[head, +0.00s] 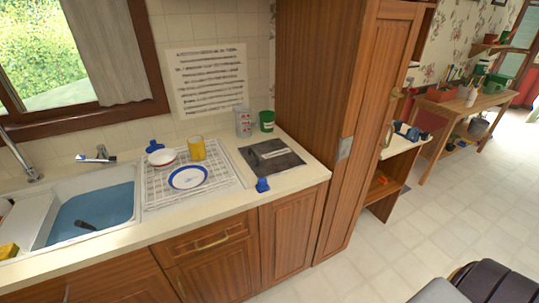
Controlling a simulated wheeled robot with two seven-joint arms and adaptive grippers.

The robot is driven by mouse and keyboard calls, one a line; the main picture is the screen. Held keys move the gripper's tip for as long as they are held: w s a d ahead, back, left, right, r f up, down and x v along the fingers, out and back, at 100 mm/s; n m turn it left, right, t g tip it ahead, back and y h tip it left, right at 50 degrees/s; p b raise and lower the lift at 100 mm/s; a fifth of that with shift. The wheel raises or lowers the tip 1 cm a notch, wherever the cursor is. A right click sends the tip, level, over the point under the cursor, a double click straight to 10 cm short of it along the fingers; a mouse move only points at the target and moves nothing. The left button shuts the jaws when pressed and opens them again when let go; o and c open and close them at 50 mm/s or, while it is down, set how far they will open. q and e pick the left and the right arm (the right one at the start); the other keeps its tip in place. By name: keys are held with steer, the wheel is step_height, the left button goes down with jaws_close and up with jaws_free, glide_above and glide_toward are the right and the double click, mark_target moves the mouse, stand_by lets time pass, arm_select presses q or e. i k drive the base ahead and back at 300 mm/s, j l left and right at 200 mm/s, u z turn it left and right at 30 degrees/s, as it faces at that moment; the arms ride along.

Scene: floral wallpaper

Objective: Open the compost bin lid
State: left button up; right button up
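No object is plainly marked as the compost bin. A flat dark grey square panel (284,164) lies on the counter right of the dish rack, with a darker bar-like part and a pale mark on it; it looks like a closed lid set in the worktop, but I cannot be sure. A small green container (267,121) stands behind it by the wall, next to a grey container (243,123) with red marks. Neither of my grippers is in view.
The sink (92,212) holds blue water and a dark utensil. The dish rack (158,188) carries a plate (188,177), a bowl (161,157) and a yellow cup (196,148). A blue object (262,186) sits near the counter edge. A tall wooden cabinet (325,100) bounds the right.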

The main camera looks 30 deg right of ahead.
mark_target(267, 159)
steer(key=i+z, duration=0.1)
steer(key=z, duration=0.3)
steer(key=i+l+z, duration=0.1)
steer(key=z, duration=0.25)
steer(key=i+z, duration=0.15)
steer(key=z, duration=0.25)
